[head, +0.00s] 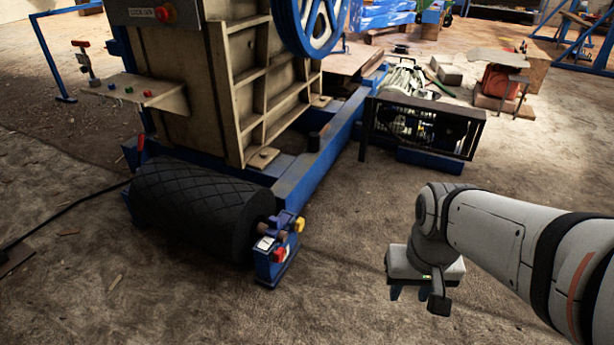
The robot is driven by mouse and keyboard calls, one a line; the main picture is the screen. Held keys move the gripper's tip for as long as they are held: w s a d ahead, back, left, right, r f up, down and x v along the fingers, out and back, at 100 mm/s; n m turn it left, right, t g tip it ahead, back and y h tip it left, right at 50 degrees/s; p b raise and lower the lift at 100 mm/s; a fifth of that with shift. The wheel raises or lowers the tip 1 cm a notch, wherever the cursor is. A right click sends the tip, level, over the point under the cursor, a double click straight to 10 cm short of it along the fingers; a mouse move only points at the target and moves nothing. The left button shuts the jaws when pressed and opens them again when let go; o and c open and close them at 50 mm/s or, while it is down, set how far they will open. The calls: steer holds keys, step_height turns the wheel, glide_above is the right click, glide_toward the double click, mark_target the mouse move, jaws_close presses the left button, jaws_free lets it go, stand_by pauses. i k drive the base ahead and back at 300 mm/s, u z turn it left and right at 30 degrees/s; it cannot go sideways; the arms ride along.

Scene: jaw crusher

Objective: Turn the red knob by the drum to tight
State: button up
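The black drum (195,208) with a diamond-patterned surface lies at the lower left, in front of the machine. At its right end stands a blue bracket (271,268). A small red knob (279,254) is on the bracket, beside a small white label (265,243) too small to read. A yellow part (299,224) sits just above and right of the knob. My gripper (409,294) hangs over the floor to the right, well apart from the knob. Its two fingertips point down with a gap between them, and it looks empty. Which way the knob is set cannot be told.
The beige and blue crusher (230,90) stands behind the drum. Its blue frame beam (320,160) runs back right. A control shelf (135,92) and a red handle (141,142) are at left. A caged motor unit (425,128) stands at back right. Floor between bracket and gripper is clear.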

mark_target(279, 255)
steer(key=u, duration=0.15)
steer(key=i, duration=0.85)
steer(key=z, duration=0.05)
